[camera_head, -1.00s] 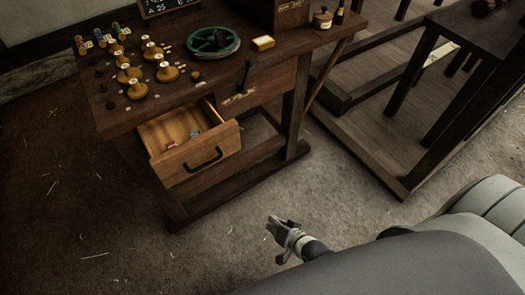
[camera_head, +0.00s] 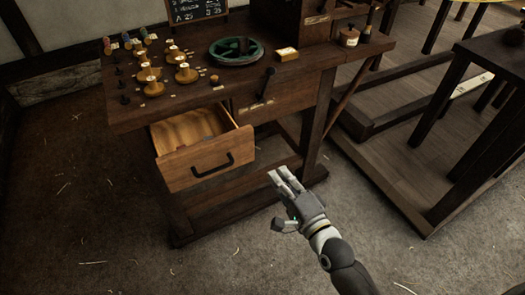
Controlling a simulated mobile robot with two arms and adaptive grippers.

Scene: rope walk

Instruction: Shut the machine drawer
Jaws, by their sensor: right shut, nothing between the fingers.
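The machine drawer (camera_head: 186,170) is a light wooden box with a dark curved handle (camera_head: 212,166) on its front. It stands pulled out from under the dark wooden machine table (camera_head: 190,105), at the table's left. Its inside shows in part and the bit in view looks bare. My right gripper (camera_head: 277,178) is shut and empty. It is in front of the table, to the right of the drawer front and apart from it in the picture. My left gripper is out of view.
A dark lever (camera_head: 266,82) sits on the table's front. A wooden frame (camera_head: 400,165) stands at the right.

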